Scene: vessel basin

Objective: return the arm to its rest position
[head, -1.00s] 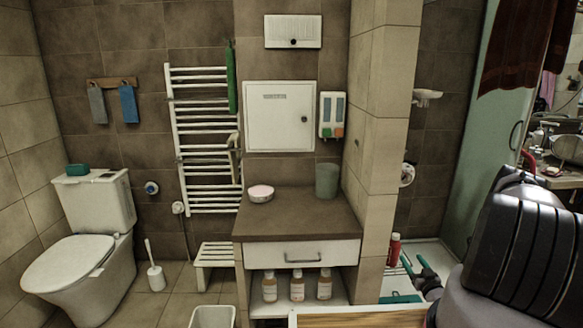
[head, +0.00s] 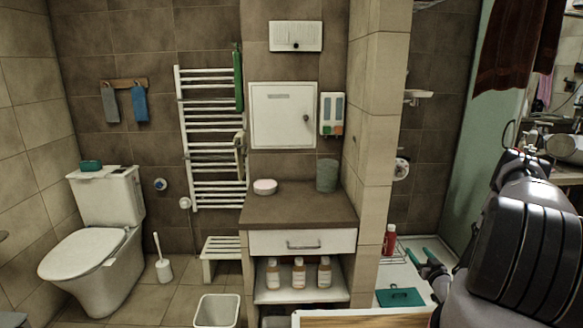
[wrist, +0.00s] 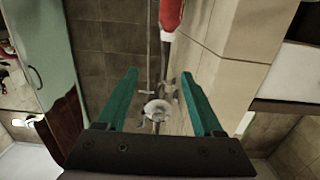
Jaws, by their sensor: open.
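My gripper (head: 422,254) is at the right in the head view, small and partly hidden by my dark arm. Its two teal fingers point away from me, near a red bottle (head: 389,240). In the wrist view my gripper (wrist: 160,73) shows its fingers wide apart with nothing held between them. The red bottle (wrist: 170,12) also shows at the top of the wrist view, beyond the fingertips. My arm fills the lower right of the head view, folded and tilted.
A tiled pillar (head: 380,130) stands left of my gripper, with a counter (head: 298,208) beyond it. A glass panel (head: 470,150) is at the right. A flat teal object (head: 400,297) lies on a white surface below. A bin (head: 216,311) stands on the floor, with the toilet (head: 95,265) at left.

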